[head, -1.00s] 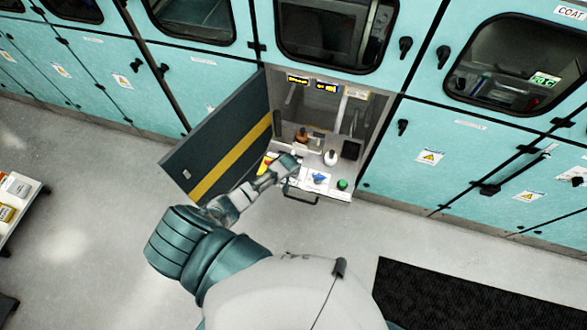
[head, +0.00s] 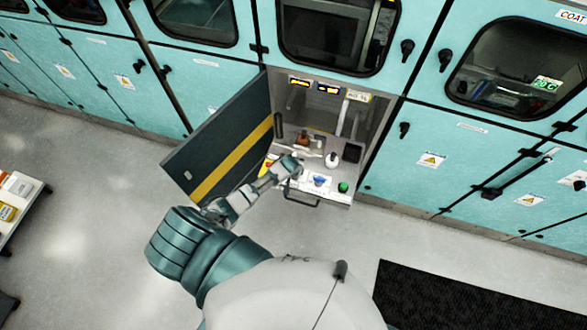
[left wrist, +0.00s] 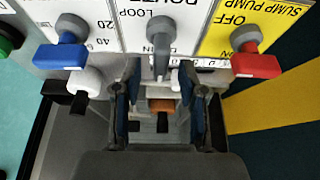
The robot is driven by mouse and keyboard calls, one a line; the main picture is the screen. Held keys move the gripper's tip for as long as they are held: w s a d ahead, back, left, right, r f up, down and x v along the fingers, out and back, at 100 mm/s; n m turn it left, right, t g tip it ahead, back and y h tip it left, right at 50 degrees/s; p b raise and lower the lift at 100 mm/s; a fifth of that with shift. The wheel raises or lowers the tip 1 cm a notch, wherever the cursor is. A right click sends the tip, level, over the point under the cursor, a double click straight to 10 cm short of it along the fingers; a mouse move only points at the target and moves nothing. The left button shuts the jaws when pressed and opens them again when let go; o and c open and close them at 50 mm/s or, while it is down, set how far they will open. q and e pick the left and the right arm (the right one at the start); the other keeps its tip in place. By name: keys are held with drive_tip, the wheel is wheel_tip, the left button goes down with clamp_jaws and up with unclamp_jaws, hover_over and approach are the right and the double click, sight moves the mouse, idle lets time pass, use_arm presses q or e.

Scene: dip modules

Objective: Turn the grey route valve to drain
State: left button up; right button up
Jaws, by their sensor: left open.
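The grey route valve (left wrist: 159,38) is at the top middle of the left wrist view, on a white panel. Its lever runs down the picture, below the word LOOP and over a partly hidden label. My left gripper (left wrist: 160,95) is open, its two dark fingers apart on either side of the lever's lower end. I cannot tell whether they touch it. In the head view my left gripper (head: 293,166) is at the open bay and hides the grey valve. My right gripper is not in view.
A blue valve (left wrist: 62,52) is left of the grey one, and a red valve (left wrist: 255,62) is right on a yellow panel. A green knob (head: 343,187) is at the panel's right. The open cabinet door (head: 222,145) stands left of my arm. Bottles stand behind the panel.

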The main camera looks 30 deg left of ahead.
use_arm(q)
drive_tip(key=a+v, duration=0.1)
drive_tip(key=v, duration=0.9)
drive_tip(key=shift+d+r, duration=0.35)
drive_tip(key=shift+d, duration=0.1)
drive_tip(key=shift+s, duration=0.1)
